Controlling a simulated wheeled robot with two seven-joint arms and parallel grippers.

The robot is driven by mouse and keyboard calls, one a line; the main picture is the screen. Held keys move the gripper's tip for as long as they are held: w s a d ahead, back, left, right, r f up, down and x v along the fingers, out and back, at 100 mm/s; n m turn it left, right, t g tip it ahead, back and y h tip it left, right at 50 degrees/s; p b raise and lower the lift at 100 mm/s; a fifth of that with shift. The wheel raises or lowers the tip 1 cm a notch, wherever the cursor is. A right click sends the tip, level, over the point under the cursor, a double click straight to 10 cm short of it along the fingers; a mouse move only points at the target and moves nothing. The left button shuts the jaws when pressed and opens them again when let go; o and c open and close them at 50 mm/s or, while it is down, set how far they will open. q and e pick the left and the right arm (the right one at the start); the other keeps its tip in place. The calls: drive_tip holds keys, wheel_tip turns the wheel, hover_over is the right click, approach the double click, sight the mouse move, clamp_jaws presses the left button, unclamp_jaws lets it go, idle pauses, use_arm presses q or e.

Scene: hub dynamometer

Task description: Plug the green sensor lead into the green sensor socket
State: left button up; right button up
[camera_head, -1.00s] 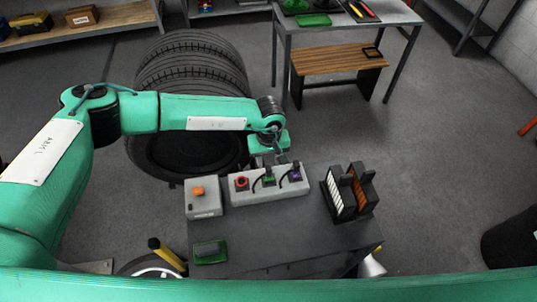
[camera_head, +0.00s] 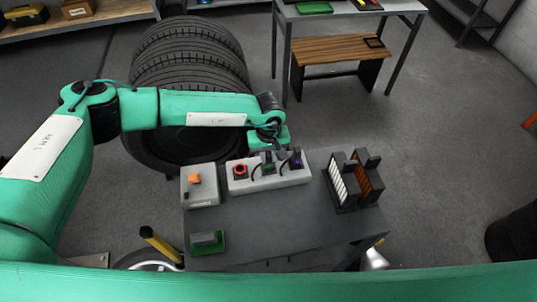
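A pale block (camera_head: 300,176) on the dark bench carries three coloured fittings in a row. The left one is red (camera_head: 240,171), the middle one is green (camera_head: 268,169) and the right one is purple (camera_head: 296,160). Thin dark leads curve beside the green and purple ones. I cannot tell which green part is the lead's plug and which is the socket. My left gripper (camera_head: 268,154) is over the back of the block, close to the green fitting. Its fingers are small and partly hidden, so their opening and any contact are unclear. My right gripper is out of view.
On the bench (camera_head: 265,230) are a grey box with an orange button (camera_head: 195,179), a green tray holding a grey piece (camera_head: 207,243) and dark racks with white and orange strips (camera_head: 353,180). Stacked tyres (camera_head: 190,60) stand behind. The front-middle bench top is clear.

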use_arm(q)
clamp_jaws()
drive_tip(key=shift+r, duration=0.7)
drive_tip(key=shift+r, duration=2.05)
